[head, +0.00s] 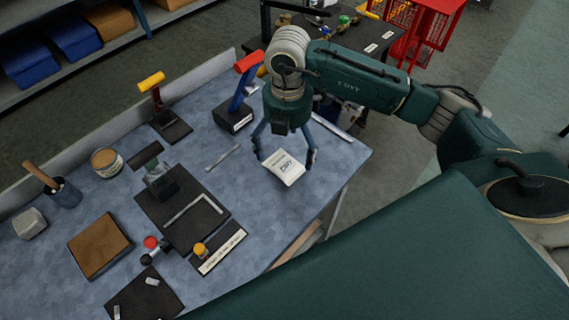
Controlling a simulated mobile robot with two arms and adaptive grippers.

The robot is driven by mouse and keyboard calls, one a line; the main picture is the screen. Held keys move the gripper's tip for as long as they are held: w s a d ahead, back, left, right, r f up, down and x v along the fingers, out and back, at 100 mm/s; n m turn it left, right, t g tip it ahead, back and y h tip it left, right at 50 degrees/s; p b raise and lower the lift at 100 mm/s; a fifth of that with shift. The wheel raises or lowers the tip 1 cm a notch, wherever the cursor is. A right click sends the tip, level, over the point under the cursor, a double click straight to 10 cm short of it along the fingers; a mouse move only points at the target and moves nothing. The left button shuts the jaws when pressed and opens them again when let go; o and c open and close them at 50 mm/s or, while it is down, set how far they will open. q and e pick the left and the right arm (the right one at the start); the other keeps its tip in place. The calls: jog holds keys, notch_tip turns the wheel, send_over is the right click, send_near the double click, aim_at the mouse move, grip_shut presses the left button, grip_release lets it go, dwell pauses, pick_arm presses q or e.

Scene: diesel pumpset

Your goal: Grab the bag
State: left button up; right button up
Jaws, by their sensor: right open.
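A small white bag (284,168) with dark print lies on the blue-grey workbench (240,180), near its right end. My right gripper (284,160) points down over the bag. Its two fingers are spread, one at the left side of the bag and one at the right side. I cannot tell whether the fingers touch the bag. My left gripper is not in view.
A blue-and-red tool on a dark block (233,115) stands left of my right gripper. A thin metal tool (223,157) lies left of the bag. A dark plate (183,215) and a brown box (100,246) are further left. A red cage (424,30) stands behind.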

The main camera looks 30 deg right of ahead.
aim_at(285, 164)
jog(key=f, duration=0.1)
jog(key=f+p, duration=0.1)
jog(key=f, duration=0.2)
jog(key=shift+a+f+p, duration=0.15)
jog(key=shift+a+p, duration=0.2)
jog(key=shift+f, duration=0.5)
jog(key=c, duration=1.5)
